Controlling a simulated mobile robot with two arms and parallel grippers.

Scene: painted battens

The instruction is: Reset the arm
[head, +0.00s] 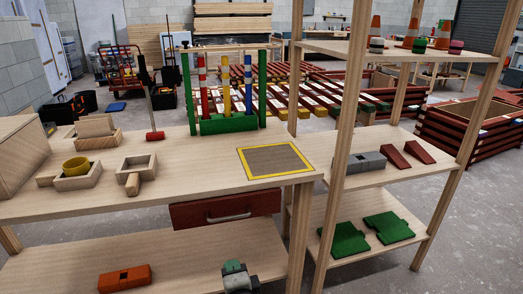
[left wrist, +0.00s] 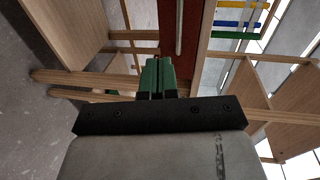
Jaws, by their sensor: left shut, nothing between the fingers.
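My left gripper (head: 236,268) shows at the bottom of the head view, low in front of the workbench (head: 215,182) and below its red drawer (head: 224,209). In the left wrist view its green fingers (left wrist: 157,68) are together with nothing between them. The red drawer front (left wrist: 182,45) and its pale handle lie beyond the fingertips there, apart from them as far as I can tell. My right gripper is in neither view.
On the bench stand a green rack (head: 228,124) with coloured battens, a yellow-edged mat (head: 273,160) and wooden boxes (head: 77,178). An orange block (head: 124,278) lies on the lower shelf. A shelf unit with posts (head: 343,120) stands at the right.

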